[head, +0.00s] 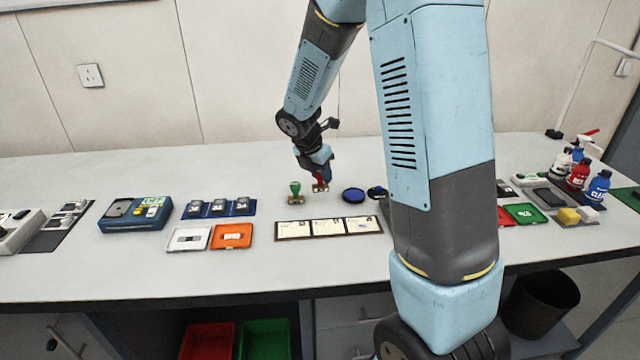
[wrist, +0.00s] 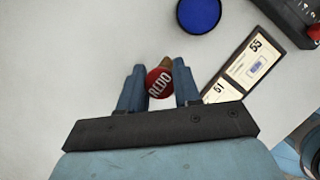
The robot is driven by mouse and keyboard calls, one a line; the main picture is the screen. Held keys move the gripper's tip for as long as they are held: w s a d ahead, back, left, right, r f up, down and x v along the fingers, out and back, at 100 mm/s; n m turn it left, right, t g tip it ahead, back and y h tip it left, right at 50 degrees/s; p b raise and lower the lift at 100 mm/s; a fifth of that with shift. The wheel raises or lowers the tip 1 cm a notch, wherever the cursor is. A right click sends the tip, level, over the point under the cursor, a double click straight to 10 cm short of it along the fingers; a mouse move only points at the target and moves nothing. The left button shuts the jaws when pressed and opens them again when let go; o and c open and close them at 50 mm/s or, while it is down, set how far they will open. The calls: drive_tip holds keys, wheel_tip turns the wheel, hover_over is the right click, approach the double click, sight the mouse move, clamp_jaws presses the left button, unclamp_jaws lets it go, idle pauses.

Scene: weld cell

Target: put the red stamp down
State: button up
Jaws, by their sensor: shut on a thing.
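The red stamp (wrist: 158,84) has a round red top lettered "REDO" and a brown part below it. My gripper (wrist: 160,88) is shut on it, with a blue finger on each side. In the head view my gripper (head: 320,180) is over the table's middle, with the red stamp (head: 320,187) under it, just right of a green stamp (head: 295,190). I cannot tell whether the red stamp touches the table.
A round blue pad (head: 353,195) lies to the right. A framed row of cards (head: 328,236) lies in front. An orange tray (head: 232,244) and a blue tray of dark blocks (head: 240,209) lie to the left. Bare white table (head: 180,280) shows in front.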

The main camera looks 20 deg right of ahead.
sight(320, 183)
drive_tip(key=shift+w+f, duration=0.6)
drive_tip(key=shift+f, duration=0.2)
wheel_tip(320, 183, down, 3)
drive_tip(key=shift+r, duration=0.1)
drive_tip(key=o, duration=0.9)
drive_tip(key=shift+c, duration=0.2)
